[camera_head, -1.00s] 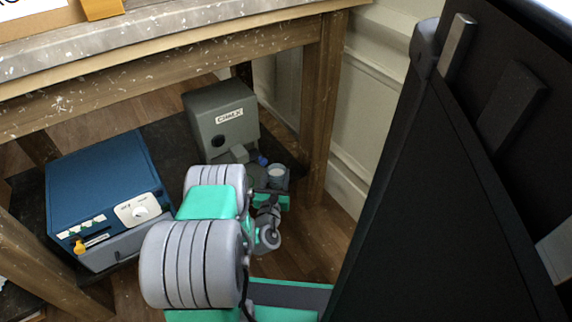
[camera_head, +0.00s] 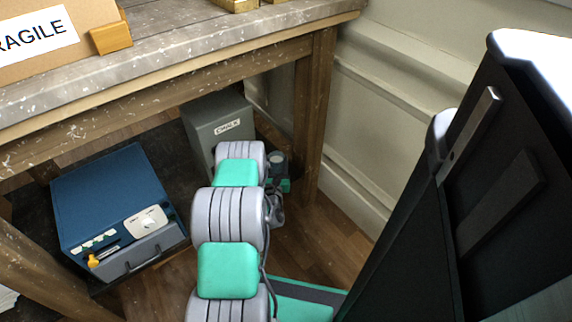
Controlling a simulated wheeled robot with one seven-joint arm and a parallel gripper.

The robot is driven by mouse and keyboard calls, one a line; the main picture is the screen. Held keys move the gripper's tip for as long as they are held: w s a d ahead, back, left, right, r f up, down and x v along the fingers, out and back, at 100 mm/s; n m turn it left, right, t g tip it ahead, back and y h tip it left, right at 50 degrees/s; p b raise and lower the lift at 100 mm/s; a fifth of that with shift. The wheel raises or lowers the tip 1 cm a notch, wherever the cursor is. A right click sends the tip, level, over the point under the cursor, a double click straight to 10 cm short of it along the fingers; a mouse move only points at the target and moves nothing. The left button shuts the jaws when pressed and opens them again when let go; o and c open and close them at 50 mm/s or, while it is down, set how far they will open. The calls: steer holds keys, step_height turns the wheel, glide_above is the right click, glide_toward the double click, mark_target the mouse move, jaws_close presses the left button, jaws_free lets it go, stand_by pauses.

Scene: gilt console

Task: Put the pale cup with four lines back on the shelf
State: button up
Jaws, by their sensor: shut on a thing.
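A small pale cup (camera_head: 278,160) with a round rim shows just beyond my arm, under the table near its right leg. My gripper (camera_head: 283,183), a small green and dark part, is right at the cup and shut on it; its fingertips are mostly hidden. The cup looks upright. It is too small to make out any lines on it. The dark lower shelf (camera_head: 173,142) of the table lies behind and left of my arm. I cannot tell whether the cup touches the shelf.
A blue box (camera_head: 105,195) with a dial and a grey box (camera_head: 218,122) stand on the shelf. The table's right leg (camera_head: 312,120) is close to my gripper. A cardboard box (camera_head: 60,45) is on the tabletop. Wood floor (camera_head: 325,235) lies free at right.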

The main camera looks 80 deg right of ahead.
mark_target(276, 172)
step_height(276, 172, down, 4)
steer(key=b, duration=0.2)
steer(key=shift+w+r+b, duration=0.1)
steer(key=shift+r+b, duration=0.05)
steer(key=shift+b, duration=0.2)
steer(key=shift+w, duration=0.1)
steer(key=o, duration=1.6)
steer(key=shift+c, duration=0.2)
